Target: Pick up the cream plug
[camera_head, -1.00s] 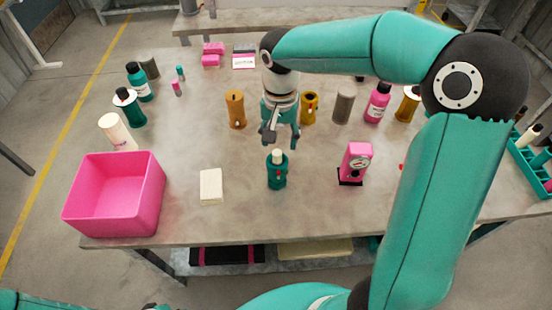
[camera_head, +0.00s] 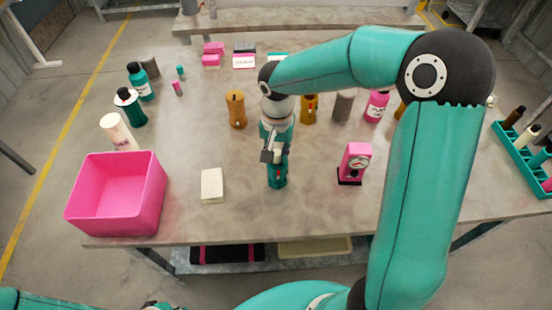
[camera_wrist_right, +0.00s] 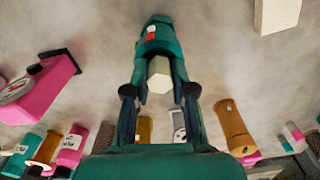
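The cream plug (camera_wrist_right: 159,75) is a pale, faceted piece seated in the end of a teal pump body (camera_wrist_right: 157,40). The teal body stands upright on the table in the head view (camera_head: 277,178). My right gripper (camera_head: 273,152) is directly above it and hides most of the plug there. In the right wrist view the right gripper (camera_wrist_right: 159,92) is open, with one dark fingertip on each side of the plug and a visible gap on both sides. My left gripper is not in view.
A pink bin (camera_head: 115,195) stands at the left front, with a cream block (camera_head: 212,186) beside it. A pink gauge unit (camera_head: 354,163) is to the right of the teal body. Ochre cylinders (camera_head: 236,108) and bottles stand behind. A teal rack (camera_head: 520,155) is at the right.

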